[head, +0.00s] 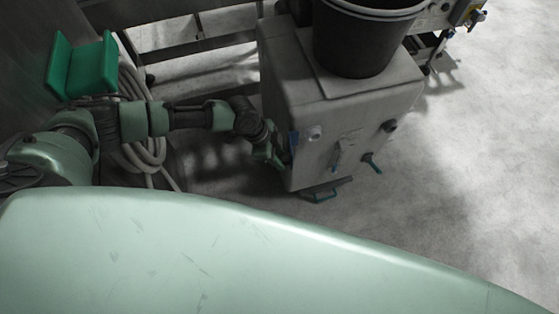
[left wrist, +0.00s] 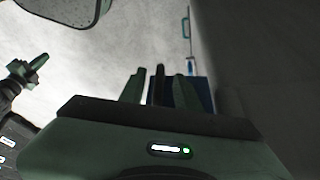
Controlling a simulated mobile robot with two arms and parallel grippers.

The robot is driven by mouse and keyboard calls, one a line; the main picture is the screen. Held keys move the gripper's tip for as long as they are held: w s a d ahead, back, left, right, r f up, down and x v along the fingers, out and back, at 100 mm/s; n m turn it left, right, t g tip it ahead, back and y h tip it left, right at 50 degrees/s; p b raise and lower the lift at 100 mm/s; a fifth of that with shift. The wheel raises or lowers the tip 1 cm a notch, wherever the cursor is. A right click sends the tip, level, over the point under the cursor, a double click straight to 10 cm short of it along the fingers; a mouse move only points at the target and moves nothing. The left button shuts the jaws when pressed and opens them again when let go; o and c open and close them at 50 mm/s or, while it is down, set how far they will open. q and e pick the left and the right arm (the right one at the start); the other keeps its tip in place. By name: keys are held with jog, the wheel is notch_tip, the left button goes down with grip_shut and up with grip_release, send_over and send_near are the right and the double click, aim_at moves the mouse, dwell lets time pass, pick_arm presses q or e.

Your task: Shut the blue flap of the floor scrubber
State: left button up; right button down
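The floor scrubber (head: 345,130) appears to be the grey box-shaped machine right of centre in the head view. Its blue flap (head: 293,143) shows as a small patch at the left edge of its front face, standing out from it. In the left wrist view the blue flap (left wrist: 203,94) is a dark blue panel beside the grey body, partly hidden by the fingers. My left gripper (head: 279,158) is at the flap's left side. Its fingers (left wrist: 160,88) stand apart, with a dark bar between them; I cannot tell whether they touch the flap.
A black bucket (head: 365,40) stands on the scrubber. Teal handles (head: 373,163) stick out of its front and low down. A coiled hose (head: 145,150) and a green bracket (head: 82,65) are at left. The floor at right is clear.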

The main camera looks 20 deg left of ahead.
pick_arm(q)
jog(key=shift+d, duration=0.2)
grip_shut()
jog(key=shift+f, duration=0.1)
jog(key=shift+s+a, duration=0.1)
jog(key=shift+s, duration=0.05)
dwell(1.1)
